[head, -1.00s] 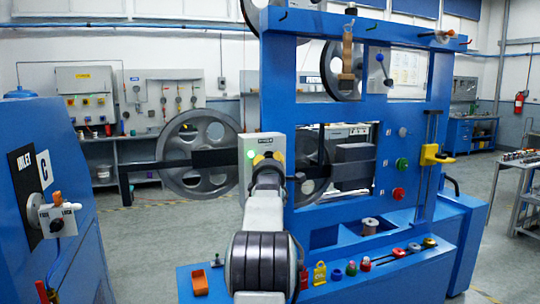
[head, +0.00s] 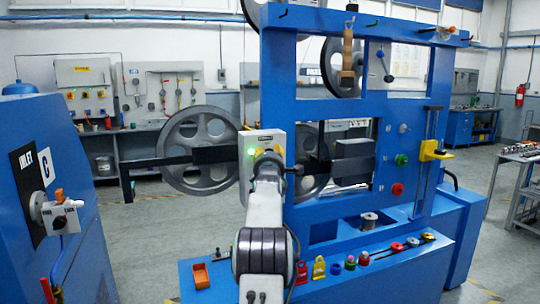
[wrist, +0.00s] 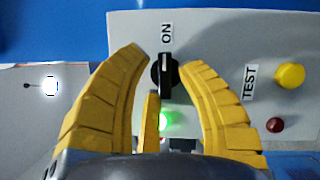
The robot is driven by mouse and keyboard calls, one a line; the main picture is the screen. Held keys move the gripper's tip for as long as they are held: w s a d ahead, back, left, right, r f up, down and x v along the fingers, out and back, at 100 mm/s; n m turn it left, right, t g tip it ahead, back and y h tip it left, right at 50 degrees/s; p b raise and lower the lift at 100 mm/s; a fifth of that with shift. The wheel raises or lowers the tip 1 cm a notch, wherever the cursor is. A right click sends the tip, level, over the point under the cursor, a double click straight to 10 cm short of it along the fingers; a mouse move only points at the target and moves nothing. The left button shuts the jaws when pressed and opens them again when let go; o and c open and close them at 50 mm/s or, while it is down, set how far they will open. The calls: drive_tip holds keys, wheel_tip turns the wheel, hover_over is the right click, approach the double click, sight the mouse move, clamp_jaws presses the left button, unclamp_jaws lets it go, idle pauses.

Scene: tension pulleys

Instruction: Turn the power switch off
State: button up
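The power switch is a black rotary knob (wrist: 166,77) on a light grey box (wrist: 215,35). Its white mark lines up with the ON label (wrist: 167,33), and a green light (wrist: 163,121) glows below it. In the head view the same box (head: 264,138) is mounted on the blue frame, with its green light lit; my arm hides the knob there. My gripper (wrist: 164,60) is open, its yellow fingers on either side of the knob. The right fingertip is very close to the knob; whether it touches cannot be told. A third yellow finger shows below.
A yellow button (wrist: 290,75) beside a TEST label and a small red button (wrist: 275,125) sit right of the knob. A large grey pulley (head: 200,150) stands left of the box. A blue cabinet (head: 80,220) is at the left, with open floor between.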

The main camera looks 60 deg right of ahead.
drive_tip(key=shift+f, duration=0.1)
clamp_jaws()
drive_tip(key=shift+f, duration=0.1)
drive_tip(key=shift+n+h+b, duration=0.3)
drive_tip(key=shift+n+b, duration=0.4)
drive_tip(key=shift+b, duration=0.75)
drive_tip(key=shift+c, duration=0.3)
unclamp_jaws()
